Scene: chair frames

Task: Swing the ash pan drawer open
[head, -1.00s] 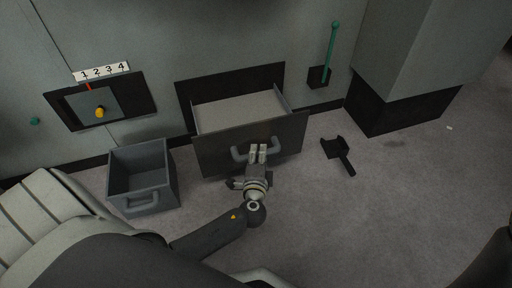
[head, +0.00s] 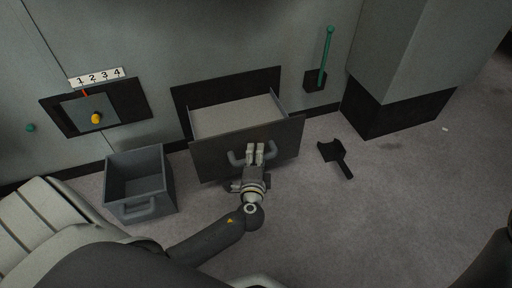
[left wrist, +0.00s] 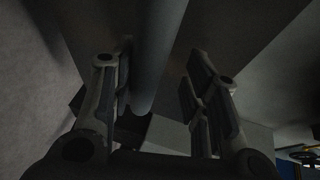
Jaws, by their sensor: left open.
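The ash pan drawer (head: 215,157) is a dark-fronted drawer standing out from the wall, with its light grey inside showing from above. Its grey bar handle (head: 236,159) is on the front face. My left gripper (head: 255,150) is at the handle, its fingers pointing toward the drawer front. In the left wrist view the handle bar (left wrist: 158,50) runs between the two open fingers (left wrist: 160,95). I cannot tell whether either finger touches it. My right gripper is not in view.
A grey open bin (head: 140,183) stands on the floor left of the drawer. A black shovel-like tool (head: 336,157) lies to the right. A green lever (head: 326,58) and a numbered slide panel (head: 97,105) are on the wall. A pillar (head: 410,50) stands right; front floor is clear.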

